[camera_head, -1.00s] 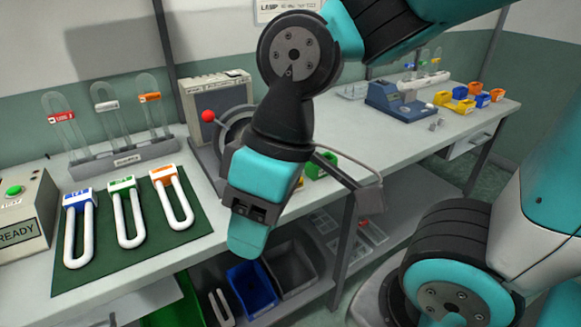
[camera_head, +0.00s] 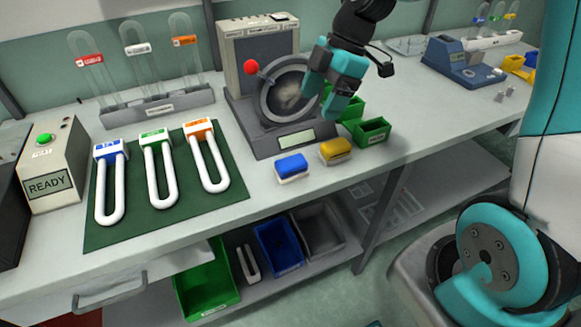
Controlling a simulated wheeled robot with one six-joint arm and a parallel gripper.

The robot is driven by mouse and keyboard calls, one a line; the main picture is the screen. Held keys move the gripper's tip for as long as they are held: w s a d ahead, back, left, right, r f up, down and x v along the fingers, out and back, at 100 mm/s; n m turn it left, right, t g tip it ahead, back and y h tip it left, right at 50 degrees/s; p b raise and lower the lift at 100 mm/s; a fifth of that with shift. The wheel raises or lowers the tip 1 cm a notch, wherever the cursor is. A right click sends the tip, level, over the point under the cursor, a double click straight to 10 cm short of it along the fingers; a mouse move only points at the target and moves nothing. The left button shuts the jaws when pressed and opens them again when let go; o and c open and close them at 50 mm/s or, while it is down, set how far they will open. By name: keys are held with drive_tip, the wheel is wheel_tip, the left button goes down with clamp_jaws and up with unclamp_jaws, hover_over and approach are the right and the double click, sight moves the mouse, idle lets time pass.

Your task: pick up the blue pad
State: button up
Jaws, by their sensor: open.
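The blue pad (camera_head: 291,167) is a small block with a blue top and a white lower part. It lies on the bench near the front edge, in front of the grey machine. A yellow pad (camera_head: 335,151) of the same kind lies just right of it. My gripper (camera_head: 327,108) is above the bench, in front of the machine's round opening, up and to the right of the blue pad and apart from it. It looks empty and open. Its fingertips are small and partly hard to make out.
The grey machine (camera_head: 258,45) with a red knob stands behind the pads. Green bins (camera_head: 372,131) stand right of the yellow pad. A green mat (camera_head: 107,233) with several U-shaped tubes lies to the left. Bins, including a blue one (camera_head: 278,249), stand on the shelf below.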

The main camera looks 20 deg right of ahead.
sight(293, 160)
drive_tip(key=p+x, duration=0.1)
drive_tip(key=x, duration=1.5)
drive_tip(key=shift+s+p, duration=0.2)
drive_tip(key=shift+p, duration=0.1)
drive_tip(key=c, duration=1)
